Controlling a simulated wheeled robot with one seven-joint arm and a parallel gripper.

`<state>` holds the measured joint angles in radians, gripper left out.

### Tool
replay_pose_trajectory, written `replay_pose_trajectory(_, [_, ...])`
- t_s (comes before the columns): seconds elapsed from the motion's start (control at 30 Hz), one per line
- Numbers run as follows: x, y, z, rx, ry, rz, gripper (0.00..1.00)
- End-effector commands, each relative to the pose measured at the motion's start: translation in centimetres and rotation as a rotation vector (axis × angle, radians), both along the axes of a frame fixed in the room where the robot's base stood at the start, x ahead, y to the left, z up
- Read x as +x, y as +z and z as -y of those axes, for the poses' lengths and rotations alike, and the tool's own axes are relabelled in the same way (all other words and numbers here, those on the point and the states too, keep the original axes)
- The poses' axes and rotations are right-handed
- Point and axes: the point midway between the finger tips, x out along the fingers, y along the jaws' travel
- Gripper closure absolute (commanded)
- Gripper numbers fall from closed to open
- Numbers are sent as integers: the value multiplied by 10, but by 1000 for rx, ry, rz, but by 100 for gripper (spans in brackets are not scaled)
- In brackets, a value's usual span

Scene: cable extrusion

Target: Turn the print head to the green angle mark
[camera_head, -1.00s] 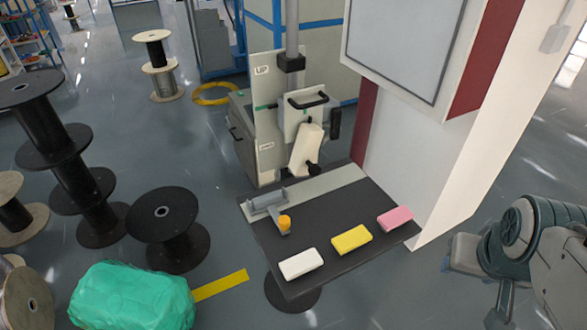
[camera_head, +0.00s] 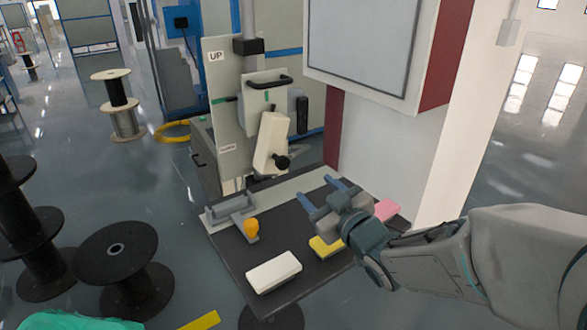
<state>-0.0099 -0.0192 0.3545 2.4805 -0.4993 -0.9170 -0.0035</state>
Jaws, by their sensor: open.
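The print head (camera_head: 272,138) is a cream block hanging tilted on the upright stand, its lower end leaning left. A black knob (camera_head: 283,162) sits on its lower right side. Above it is a pale carriage plate (camera_head: 262,88) with a black handle (camera_head: 268,81). A small green mark (camera_head: 267,96) shows on this plate, just above the head. Another green mark (camera_head: 230,98) is on the tall backing panel to the left. My gripper (camera_head: 320,192) is open and empty over the table, below and right of the head, apart from it.
The dark table (camera_head: 225,254) carries a white block (camera_head: 273,271), a yellow block (camera_head: 322,247), a pink block (camera_head: 386,210) and a grey fixture with an orange knob (camera_head: 250,226). A white cabinet (camera_head: 390,150) stands right of the stand. Black spools (camera_head: 117,250) stand left.

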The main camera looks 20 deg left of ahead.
Motion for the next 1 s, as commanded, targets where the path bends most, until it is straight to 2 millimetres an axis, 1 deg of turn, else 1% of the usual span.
replay_pose_trajectory(0.03, [-2, -4, -4, 12, 18, 11, 47])
replay_pose_trajectory(0.13, [-2, -2, -11, 27, 38, 24, 47])
replay_pose_trajectory(0.27, [7, -1, -20, 32, 41, 25, 47])
replay_pose_trajectory(0.8, [75, -1, -89, 30, 39, 23, 47])
replay_pose_trajectory(1.0, [89, 0, -103, 30, 38, 25, 47])
